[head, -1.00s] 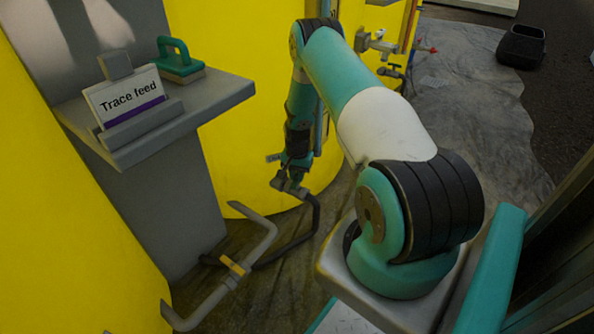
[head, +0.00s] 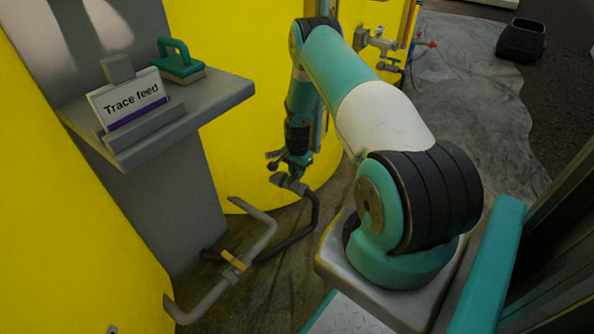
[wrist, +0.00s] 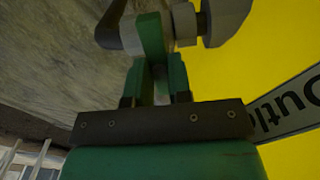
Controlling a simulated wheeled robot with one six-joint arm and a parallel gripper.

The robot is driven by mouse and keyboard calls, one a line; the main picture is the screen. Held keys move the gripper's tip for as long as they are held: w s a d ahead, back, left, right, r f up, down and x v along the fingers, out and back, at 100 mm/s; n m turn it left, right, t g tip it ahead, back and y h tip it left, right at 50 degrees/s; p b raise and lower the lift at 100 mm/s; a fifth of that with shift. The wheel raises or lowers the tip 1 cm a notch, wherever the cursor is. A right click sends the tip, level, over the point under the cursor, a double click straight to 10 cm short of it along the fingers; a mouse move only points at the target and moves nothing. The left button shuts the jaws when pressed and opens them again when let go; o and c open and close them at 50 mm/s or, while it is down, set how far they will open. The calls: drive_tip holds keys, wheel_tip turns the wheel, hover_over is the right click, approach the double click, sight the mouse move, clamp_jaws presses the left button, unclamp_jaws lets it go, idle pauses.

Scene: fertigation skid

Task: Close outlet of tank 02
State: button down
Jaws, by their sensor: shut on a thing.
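A grey outlet valve (head: 290,185) sits low in front of the yellow tank (head: 245,160), with a dark hose (head: 312,215) running from it. My gripper (head: 292,170) is down at this valve. A grey label (wrist: 292,105) reading "Outl…" is cut off at the right. No tank number is readable.
A grey shelf (head: 225,95) holds a "Trace feed" sign (head: 130,100) and a green-handled float (head: 180,65). A bent grey pipe (head: 255,240) with a yellow band stands in front. Other fittings (head: 380,42) are behind my arm. A black bin (head: 522,40) stands far right.

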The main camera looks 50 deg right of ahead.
drive_tip(key=c, duration=1)
unclamp_jaws()
drive_tip(key=shift+c, duration=0.2)
wheel_tip(320, 180, up, 18)
drive_tip(key=p, duration=0.6)
drive_tip(key=shift+f, duration=0.25)
